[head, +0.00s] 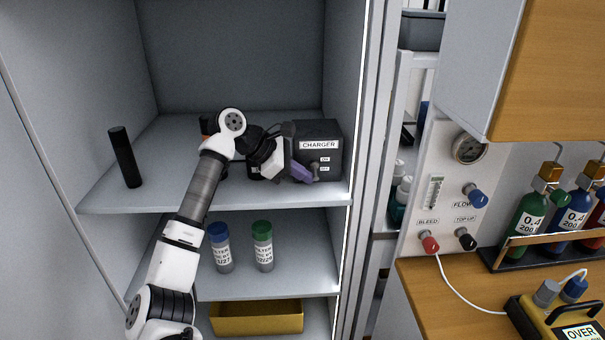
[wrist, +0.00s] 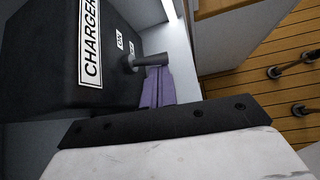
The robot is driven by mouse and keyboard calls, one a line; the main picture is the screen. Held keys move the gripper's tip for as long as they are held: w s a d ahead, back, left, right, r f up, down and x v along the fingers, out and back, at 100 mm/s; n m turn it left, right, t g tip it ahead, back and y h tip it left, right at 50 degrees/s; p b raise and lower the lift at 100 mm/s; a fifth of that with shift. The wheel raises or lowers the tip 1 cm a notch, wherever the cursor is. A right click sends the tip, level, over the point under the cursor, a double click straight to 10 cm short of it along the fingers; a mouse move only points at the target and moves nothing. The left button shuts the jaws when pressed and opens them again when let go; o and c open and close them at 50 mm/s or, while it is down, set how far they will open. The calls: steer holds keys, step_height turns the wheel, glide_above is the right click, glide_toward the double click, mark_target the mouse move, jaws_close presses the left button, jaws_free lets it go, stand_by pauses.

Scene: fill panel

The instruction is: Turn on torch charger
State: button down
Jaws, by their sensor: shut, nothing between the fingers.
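The charger (head: 318,138) is a black box with a white CHARGER label on the upper shelf's right side. It also fills the upper left of the wrist view (wrist: 50,75). Its grey switch lever (head: 315,172) sticks out of the front beside small ON and OFF labels, and it shows in the wrist view (wrist: 150,61). My gripper (head: 301,172) is shut and empty, its purple fingertips right beside the lever, also in the wrist view (wrist: 158,88). I cannot tell whether they touch it. A black cylinder, perhaps the torch (head: 125,157), stands at the shelf's left.
My arm crosses the shelf front and partly hides a dark and orange item (head: 207,125). The cabinet's right wall (head: 345,90) is close to the charger. Blue-topped (head: 219,247) and green-topped (head: 262,246) filter bottles stand below. A gas panel (head: 450,190) is at right.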

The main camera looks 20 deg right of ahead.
steer(key=shift+r, duration=0.1)
steer(key=shift+r+b, duration=0.45)
steer(key=shift+b, duration=0.25)
steer(key=shift+r, duration=0.1)
stand_by(0.5)
steer(key=shift+w+r+p, duration=0.1)
steer(key=shift+r+p, duration=0.4)
steer(key=shift+r, duration=0.5)
steer(key=b+v, duration=0.2)
steer(key=v, duration=1.1)
steer(key=shift+w+a+f, duration=0.15)
steer(key=shift+w+f, duration=0.05)
steer(key=shift+f, duration=0.05)
